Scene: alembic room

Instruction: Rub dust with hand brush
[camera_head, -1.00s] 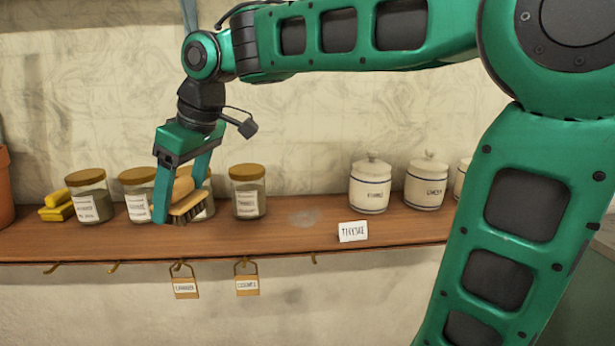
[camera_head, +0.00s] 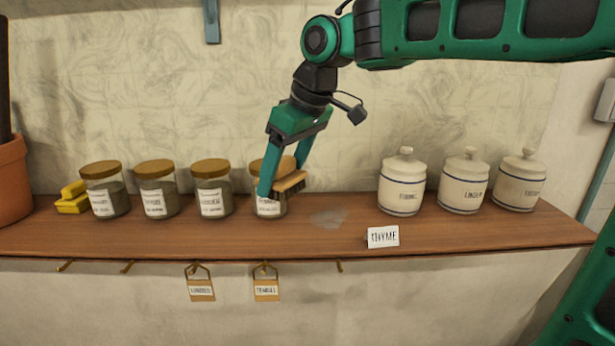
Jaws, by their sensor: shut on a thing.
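My gripper (camera_head: 283,178) is shut on the hand brush (camera_head: 289,183), which has a wooden back and dark bristles pointing down. The brush is held in front of the rightmost glass jar (camera_head: 268,205), partly hiding it. It looks a little above the shelf; I cannot tell whether the bristles touch anything. The dust (camera_head: 328,218) is a grey patch on the wooden shelf (camera_head: 190,238), just right of the brush and lower in the picture.
Several lidded glass jars (camera_head: 157,190) and a yellow object (camera_head: 73,198) stand to the left, beside a terracotta pot (camera_head: 12,195). White canisters (camera_head: 402,185) stand right of the dust. A small label card (camera_head: 383,237) stands near the front edge. Tags (camera_head: 201,288) hang below.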

